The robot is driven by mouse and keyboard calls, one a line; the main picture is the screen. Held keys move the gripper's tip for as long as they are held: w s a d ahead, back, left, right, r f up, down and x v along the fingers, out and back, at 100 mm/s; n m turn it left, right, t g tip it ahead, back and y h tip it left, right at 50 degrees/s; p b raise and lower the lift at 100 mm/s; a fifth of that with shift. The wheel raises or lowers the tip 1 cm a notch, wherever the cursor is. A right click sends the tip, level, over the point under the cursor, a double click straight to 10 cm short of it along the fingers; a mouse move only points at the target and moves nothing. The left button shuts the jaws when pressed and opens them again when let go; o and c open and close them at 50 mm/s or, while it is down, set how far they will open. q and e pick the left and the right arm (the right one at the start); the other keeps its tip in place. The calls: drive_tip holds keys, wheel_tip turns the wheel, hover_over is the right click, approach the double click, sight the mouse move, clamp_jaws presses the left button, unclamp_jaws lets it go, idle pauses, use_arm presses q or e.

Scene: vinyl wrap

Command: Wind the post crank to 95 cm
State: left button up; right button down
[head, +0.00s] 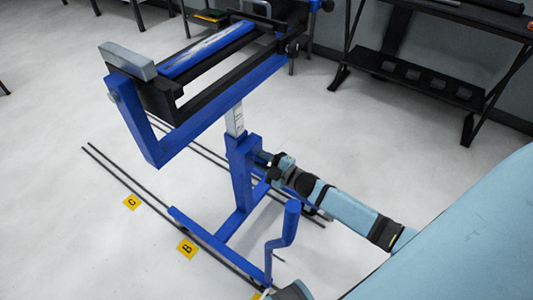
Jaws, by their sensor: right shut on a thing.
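The blue post (241,180) of the roller stand stands upright on the floor frame. A pale inner tube (235,121) with small dark marks comes out of its top; the marks are too small to read. My right gripper (275,166) reaches in from the right, beside the upper post. It is shut on the post crank, which is mostly hidden by the jaws.
The post carries a blue and black cradle (215,106). A blue bent handle (284,240) rises at the frame's near end, below my right arm. Rails with yellow markers B (187,249) and C (132,203) cross the floor. A black bench (425,88) stands at the back right.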

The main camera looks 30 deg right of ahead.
use_arm(q)
drive_tip(key=w+d+r+t+h+b, duration=0.2)
drive_tip(key=d+r+t+b, duration=0.1)
drive_tip(key=r, duration=0.4)
drive_tip(key=shift+w+d+r+t+h+b, duration=0.15)
drive_tip(key=shift+w+d+t+h+b, duration=0.25)
drive_tip(key=shift+b, duration=0.6)
use_arm(e)
drive_tip(key=s+a+f+n, duration=0.1)
drive_tip(key=a+f+n, duration=0.2)
drive_tip(key=n, duration=0.7)
drive_tip(key=shift+s+a+f, duration=0.3)
drive_tip(key=shift+a+f, duration=0.05)
drive_tip(key=shift+f, duration=1.05)
use_arm(q)
drive_tip(key=shift+s, duration=0.1)
use_arm(e)
drive_tip(key=c, duration=0.8)
unclamp_jaws()
drive_tip(key=shift+c, duration=0.2)
drive_tip(key=shift+d, duration=0.1)
